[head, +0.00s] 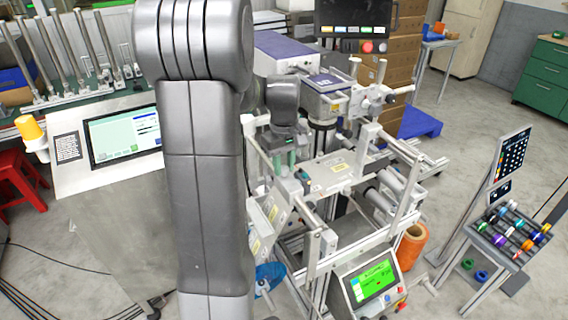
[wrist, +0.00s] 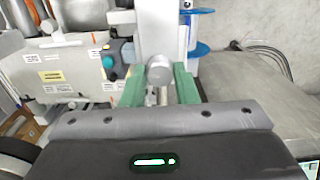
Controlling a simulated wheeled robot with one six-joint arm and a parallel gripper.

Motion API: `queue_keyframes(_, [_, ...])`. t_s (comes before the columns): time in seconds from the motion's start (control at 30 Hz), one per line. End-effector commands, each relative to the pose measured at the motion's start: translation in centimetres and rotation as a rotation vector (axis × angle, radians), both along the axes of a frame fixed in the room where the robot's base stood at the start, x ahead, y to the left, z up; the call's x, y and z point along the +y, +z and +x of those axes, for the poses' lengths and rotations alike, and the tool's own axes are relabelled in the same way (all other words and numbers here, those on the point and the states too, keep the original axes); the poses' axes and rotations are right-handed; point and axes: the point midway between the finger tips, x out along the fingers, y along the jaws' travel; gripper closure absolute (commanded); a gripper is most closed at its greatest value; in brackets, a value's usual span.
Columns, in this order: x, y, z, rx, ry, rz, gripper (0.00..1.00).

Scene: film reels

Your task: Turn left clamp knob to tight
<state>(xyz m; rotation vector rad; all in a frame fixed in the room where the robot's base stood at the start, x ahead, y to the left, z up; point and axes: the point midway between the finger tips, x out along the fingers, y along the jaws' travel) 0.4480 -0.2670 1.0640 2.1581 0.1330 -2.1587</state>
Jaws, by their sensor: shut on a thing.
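In the wrist view my gripper (wrist: 160,88) has two green fingers closed on a round grey clamp knob (wrist: 159,71), one finger on each side. The knob sits at the lower end of a pale upright bracket (wrist: 160,30). Its turn position cannot be read. In the head view my gripper (head: 288,165) is small, at the left side of the machine (head: 335,170), and my own arm covers much of the area left of it. The knob cannot be made out there.
A blue reel (wrist: 203,30) stands close behind the bracket. A machine panel with a teal button (wrist: 109,62) is close on the left in the wrist view. A green-screen control box (head: 370,283) and an orange roll (head: 411,246) are at the machine's front.

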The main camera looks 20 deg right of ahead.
Motion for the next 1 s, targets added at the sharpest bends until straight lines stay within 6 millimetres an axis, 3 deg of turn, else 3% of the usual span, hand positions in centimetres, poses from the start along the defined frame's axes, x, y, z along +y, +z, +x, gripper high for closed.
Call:
queue_keyframes(0.5, [-0.04, 0.08, 0.01, 0.000, -0.325, -0.001, 0.96])
queue_keyframes(1.0, [-0.05, 0.08, 0.03, -0.001, -0.388, -0.001, 0.96])
